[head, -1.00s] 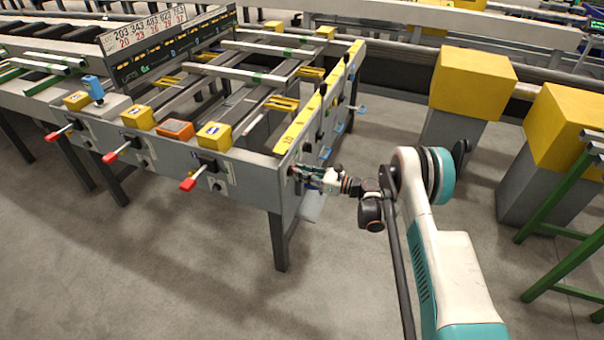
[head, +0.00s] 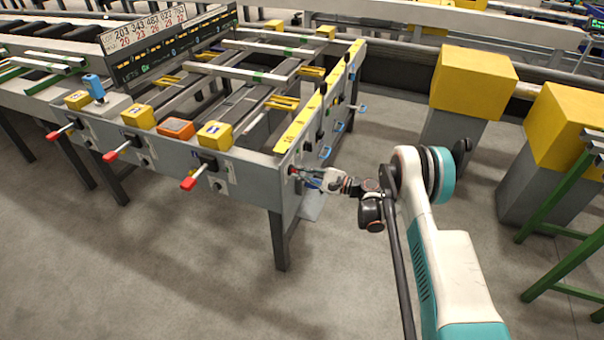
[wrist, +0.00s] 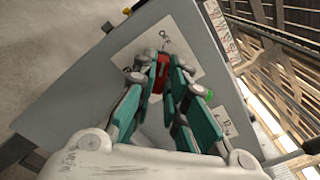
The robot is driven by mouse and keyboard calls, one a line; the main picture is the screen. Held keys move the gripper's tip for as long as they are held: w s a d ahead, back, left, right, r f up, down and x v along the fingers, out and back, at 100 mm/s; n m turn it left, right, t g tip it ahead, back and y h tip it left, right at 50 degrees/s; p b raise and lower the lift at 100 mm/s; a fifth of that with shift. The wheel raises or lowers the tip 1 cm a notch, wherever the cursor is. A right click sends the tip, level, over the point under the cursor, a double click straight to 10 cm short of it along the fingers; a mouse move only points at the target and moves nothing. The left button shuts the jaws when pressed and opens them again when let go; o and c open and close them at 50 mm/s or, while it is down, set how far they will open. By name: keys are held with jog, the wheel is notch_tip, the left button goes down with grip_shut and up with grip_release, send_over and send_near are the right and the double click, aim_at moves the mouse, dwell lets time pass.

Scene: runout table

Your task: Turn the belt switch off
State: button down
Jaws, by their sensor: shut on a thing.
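The belt switch is a red knob (wrist: 159,76) on a pale plate at the end of the grey runout table (head: 262,180). It also shows as a small red spot in the head view (head: 293,170), at the table's near right corner. My gripper (wrist: 163,70) has its teal fingers at the knob, one on each side, shut on it. In the head view my gripper (head: 301,173) reaches the end panel from the right. The fingers hide part of the knob, and its pointing direction cannot be read.
A green button or lamp (wrist: 211,93) sits close to the right of my fingers. Levers with red handles (head: 188,183) stick out along the table's front. Yellow blocks on grey pedestals (head: 470,82) stand to the right. The floor in front is clear.

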jog(key=shift+n, duration=0.4)
jog(key=c, duration=1.6)
grip_release()
jog(key=shift+f, duration=0.1)
jog(key=shift+d, duration=0.15)
jog(key=v, duration=1.1)
jog(key=shift+s+d, duration=0.15)
jog(key=shift+d, duration=0.2)
